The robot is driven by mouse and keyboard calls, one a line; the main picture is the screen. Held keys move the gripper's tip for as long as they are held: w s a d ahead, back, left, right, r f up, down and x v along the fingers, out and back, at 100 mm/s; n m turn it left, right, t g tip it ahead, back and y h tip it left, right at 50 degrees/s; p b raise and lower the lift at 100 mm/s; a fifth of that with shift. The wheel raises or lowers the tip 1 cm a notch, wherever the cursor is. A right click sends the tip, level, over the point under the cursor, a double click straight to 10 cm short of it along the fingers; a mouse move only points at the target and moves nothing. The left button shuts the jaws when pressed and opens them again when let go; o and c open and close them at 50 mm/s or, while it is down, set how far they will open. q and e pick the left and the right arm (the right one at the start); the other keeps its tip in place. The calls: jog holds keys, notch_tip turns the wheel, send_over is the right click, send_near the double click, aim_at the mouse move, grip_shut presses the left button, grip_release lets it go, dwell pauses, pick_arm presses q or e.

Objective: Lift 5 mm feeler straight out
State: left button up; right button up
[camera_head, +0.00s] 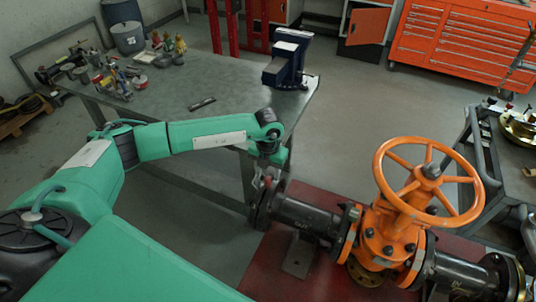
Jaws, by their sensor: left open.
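My left arm reaches in from the left, and its gripper (268,179) points down at the left end flange (261,207) of the dark pipe (305,217). The gripper is open, small in the picture and partly merged with the dark flange. I cannot make out the 5 mm feeler there; it is too small or hidden by the fingers. I cannot tell whether the fingers touch the flange. My right gripper is not in view.
The orange gate valve (391,229) with its handwheel (384,180) stands right of the gripper, above a red mat (262,268). A workbench (180,88) behind holds a blue vise (287,62), a small dark tool (202,103) and clutter. A cart (511,160) stands at right.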

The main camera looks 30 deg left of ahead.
aim_at(268, 177)
pick_arm(q)
notch_tip(268, 177, down, 3)
jog(key=shift+f+p, duration=0.15)
jog(key=shift+p, duration=0.3)
jog(key=shift+f, duration=0.4)
grip_shut()
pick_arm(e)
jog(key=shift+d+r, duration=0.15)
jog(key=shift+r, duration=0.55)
